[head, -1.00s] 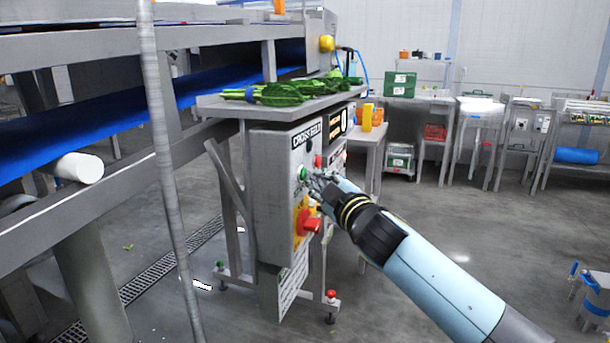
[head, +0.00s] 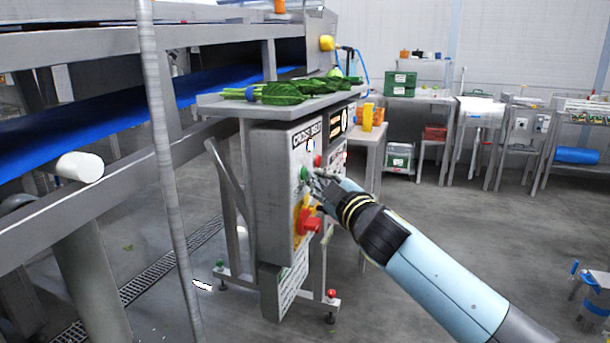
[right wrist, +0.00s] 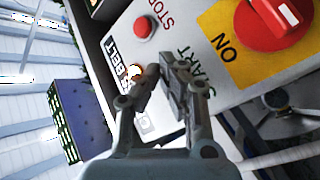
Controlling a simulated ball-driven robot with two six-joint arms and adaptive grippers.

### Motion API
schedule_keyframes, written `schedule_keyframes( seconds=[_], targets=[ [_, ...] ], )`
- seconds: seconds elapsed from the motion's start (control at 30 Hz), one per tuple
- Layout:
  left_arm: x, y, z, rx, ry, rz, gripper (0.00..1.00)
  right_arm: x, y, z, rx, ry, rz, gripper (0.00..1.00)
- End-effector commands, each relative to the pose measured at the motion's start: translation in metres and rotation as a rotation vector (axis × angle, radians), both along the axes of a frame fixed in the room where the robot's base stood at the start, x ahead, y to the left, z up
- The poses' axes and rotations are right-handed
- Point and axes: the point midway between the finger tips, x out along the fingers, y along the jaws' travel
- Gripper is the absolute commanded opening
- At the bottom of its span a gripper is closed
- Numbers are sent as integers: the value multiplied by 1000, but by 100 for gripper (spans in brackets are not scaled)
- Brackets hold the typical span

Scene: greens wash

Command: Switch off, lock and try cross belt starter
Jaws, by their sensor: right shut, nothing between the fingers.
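The cross belt starter (head: 275,190) is a grey box under a steel shelf. Its green start button (head: 304,174) and red stop button (head: 317,161) sit above a red rotary switch (head: 311,224) on a yellow plate. In the right wrist view the red switch handle (right wrist: 275,25) shows beside the word ON, and the stop button (right wrist: 144,26) is clear. My right gripper (head: 318,181) is shut and empty, just in front of the panel by the start button. It hides that button in the right wrist view (right wrist: 160,78). My left gripper is not in view.
Leafy greens (head: 285,92) lie on the shelf over the starter. A blue conveyor belt (head: 120,115) and its steel frame stand left, with a thin upright pole in front. A side table (head: 372,139) is behind the starter.

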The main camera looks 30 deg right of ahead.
Motion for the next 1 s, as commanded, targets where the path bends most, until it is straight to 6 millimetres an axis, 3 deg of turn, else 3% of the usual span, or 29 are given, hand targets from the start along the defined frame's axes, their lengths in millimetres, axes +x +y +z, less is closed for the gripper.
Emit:
schedule_keyframes(
  seconds=[0.53,1.0],
  targets=[
    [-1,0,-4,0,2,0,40,-10,-8,-2,-2,2,-1,0],
    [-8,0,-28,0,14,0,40,-43,-37,-4,-4,4,-1,0]
  ],
)
